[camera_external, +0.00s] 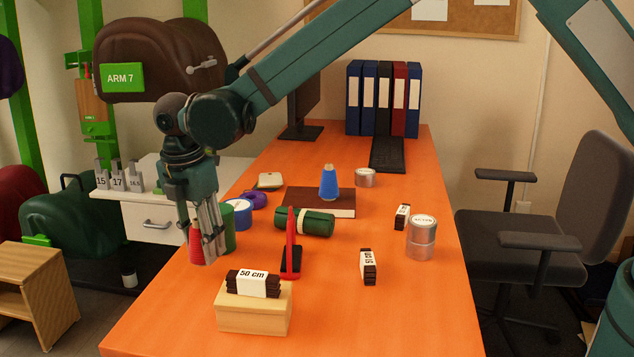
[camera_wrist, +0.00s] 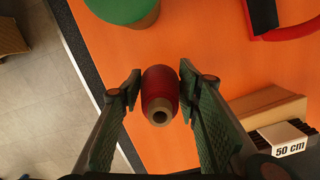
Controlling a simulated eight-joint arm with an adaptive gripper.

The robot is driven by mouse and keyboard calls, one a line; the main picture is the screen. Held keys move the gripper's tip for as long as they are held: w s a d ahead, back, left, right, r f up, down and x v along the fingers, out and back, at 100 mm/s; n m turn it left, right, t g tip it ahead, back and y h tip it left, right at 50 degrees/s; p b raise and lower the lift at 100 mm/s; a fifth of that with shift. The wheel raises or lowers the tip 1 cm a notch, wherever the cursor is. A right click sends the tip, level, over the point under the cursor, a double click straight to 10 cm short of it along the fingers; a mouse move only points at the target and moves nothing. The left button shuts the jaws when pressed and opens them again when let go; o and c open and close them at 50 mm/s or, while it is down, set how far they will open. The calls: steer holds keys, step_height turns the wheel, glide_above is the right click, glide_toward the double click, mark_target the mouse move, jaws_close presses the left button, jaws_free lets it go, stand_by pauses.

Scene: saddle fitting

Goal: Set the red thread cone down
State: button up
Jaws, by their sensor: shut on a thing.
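The red thread cone (camera_external: 195,245) is upright between the fingers of my gripper (camera_external: 207,248), near the left edge of the orange table (camera_external: 185,315). In the wrist view the cone (camera_wrist: 159,84) shows from above, its pale tube end facing the camera. The two fingertips of my gripper (camera_wrist: 160,84) are on either side of it, shut on it. The cone's base is near the table surface; I cannot tell whether it touches.
A green cylinder (camera_external: 229,232) and a blue roll (camera_external: 241,213) stand just behind. A wooden box (camera_external: 253,316) with a dark "50 cm" bundle (camera_external: 253,283) is in front on the right. Bare tabletop lies around the cone's front.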

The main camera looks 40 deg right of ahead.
mark_target(196, 220)
steer(key=shift+f, duration=1.6)
steer(key=shift+f+b, duration=0.15)
steer(key=shift+b, duration=0.2)
steer(key=o, duration=0.9)
steer(key=r, duration=0.4)
steer(key=a+r+p, duration=0.1)
steer(key=r, duration=0.3)
steer(key=r+p, duration=0.1)
steer(key=r, duration=0.3)
steer(key=shift+s+a+r, duration=0.15)
steer(key=shift+s, duration=0.2)
